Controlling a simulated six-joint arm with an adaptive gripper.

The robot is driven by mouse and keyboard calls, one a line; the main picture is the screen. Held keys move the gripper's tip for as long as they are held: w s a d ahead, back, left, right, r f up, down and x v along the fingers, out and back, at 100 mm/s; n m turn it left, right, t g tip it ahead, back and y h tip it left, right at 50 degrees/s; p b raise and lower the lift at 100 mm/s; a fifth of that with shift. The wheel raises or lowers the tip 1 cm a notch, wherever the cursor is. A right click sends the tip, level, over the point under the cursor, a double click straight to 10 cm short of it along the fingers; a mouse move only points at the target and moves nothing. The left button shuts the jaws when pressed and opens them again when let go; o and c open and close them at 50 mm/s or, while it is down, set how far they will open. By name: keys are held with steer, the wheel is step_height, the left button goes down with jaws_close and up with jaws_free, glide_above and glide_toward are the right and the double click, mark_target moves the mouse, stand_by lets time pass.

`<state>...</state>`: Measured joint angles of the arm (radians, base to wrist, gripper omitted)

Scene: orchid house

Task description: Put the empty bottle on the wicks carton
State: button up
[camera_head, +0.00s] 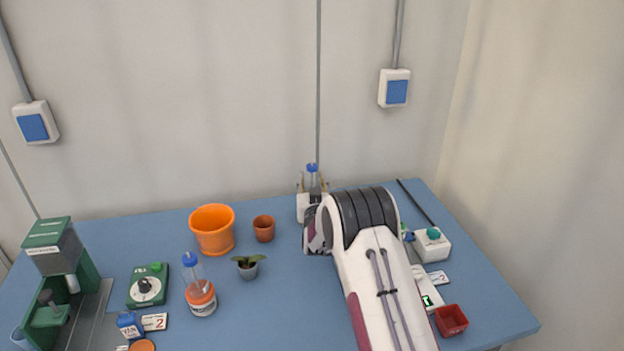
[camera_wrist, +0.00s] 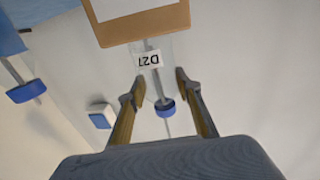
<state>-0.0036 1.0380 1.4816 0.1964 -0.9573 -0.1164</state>
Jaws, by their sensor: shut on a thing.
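My gripper (camera_head: 312,184) is at the back of the table, past the bend of my arm. In the wrist view its two tan fingers (camera_wrist: 158,86) are shut around a clear bottle with a blue cap (camera_wrist: 165,107) and a white label reading D27, upside down in that picture. In the head view the bottle (camera_head: 312,169) stands upright with its cap up. A brown carton with a white panel (camera_wrist: 143,27), seemingly the wicks carton, lies at the bottle's base end. I cannot tell whether they touch. My arm hides much of this spot in the head view.
Another blue-capped bottle with an orange lower part (camera_head: 201,295) stands left of centre, near a small potted plant (camera_head: 247,268). An orange pot (camera_head: 212,230) and a terracotta pot (camera_head: 263,229) are behind. A white box with a green button (camera_head: 432,247) and red tray (camera_head: 451,321) are right.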

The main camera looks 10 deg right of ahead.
steer(key=o, duration=1)
steer(key=shift+r, duration=0.1)
steer(key=shift+s, duration=0.1)
steer(key=s+a, duration=0.2)
steer(key=s, duration=0.9)
steer(key=shift+s, duration=0.3)
steer(key=shift+d, duration=0.1)
